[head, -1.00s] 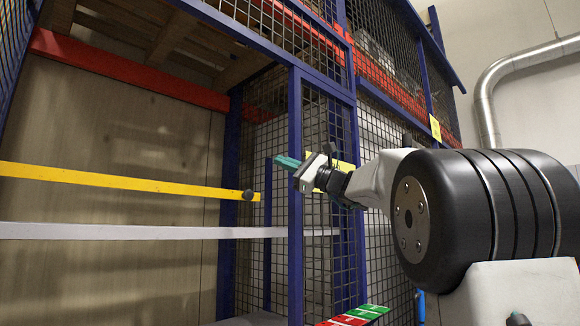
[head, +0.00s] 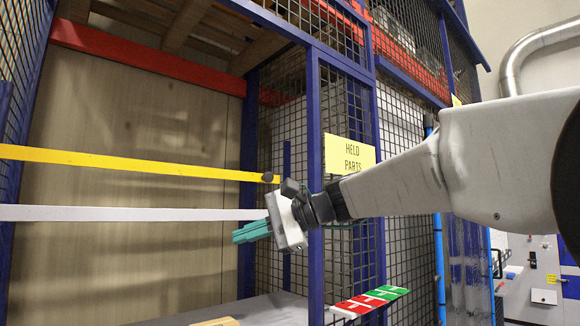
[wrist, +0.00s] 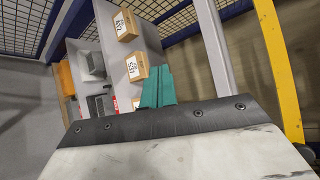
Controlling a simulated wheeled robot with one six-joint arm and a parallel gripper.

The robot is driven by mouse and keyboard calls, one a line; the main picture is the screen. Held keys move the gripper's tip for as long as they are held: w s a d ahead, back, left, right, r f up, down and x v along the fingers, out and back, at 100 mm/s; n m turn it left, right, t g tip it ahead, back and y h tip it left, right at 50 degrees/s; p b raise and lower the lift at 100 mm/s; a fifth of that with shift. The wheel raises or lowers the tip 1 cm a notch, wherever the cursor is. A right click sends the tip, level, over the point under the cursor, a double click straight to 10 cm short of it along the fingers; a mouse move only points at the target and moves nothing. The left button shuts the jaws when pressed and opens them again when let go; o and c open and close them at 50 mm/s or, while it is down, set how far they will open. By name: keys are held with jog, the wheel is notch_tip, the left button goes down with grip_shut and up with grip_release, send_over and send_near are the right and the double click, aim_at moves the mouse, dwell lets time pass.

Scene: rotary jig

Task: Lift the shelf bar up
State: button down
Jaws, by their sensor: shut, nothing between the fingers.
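A yellow bar (head: 130,163) with a dark round knob (head: 268,177) at its right end crosses the front of the caged bay. A white bar (head: 130,213) runs level below it. I cannot tell which is the shelf bar. My gripper (head: 236,237), with teal fingers, is shut and empty, just below the white bar's right end in the head view. How far it stands from the bars in depth is unclear. In the wrist view the teal fingers (wrist: 158,85) point inward, with the white bar (wrist: 215,45) and the yellow bar (wrist: 280,70) to their right, apart from them.
Blue posts (head: 316,190) with wire mesh stand right of the bay, carrying a yellow "HELD PARTS" sign (head: 350,156). A grey shelf surface (head: 262,308) lies below. The wrist view shows labelled boxes (wrist: 137,67) on a grey surface. Red and green tags (head: 370,301) sit front right.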

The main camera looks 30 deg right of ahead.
jog(key=s+a+f+n+g+h, duration=0.3)
jog(key=s+f+n, duration=0.1)
jog(key=s+f, duration=0.5)
jog(key=s+a+f+n+g+h, duration=0.2)
jog(key=s+f+n+g, duration=0.1)
jog(key=s+f, duration=0.55)
jog(key=s+d+f+n+g+h, duration=0.1)
jog(key=s+d+f+n+h, duration=0.1)
jog(key=s+f, duration=0.2)
jog(key=s+d+f+n+g+h, duration=0.1)
jog(key=s+d+f+n+h, duration=0.1)
jog(key=f, duration=0.6)
jog(key=shift+s+d+n+h, duration=0.3)
jog(key=shift+s+n+h, duration=0.35)
jog(key=shift+s, duration=0.3)
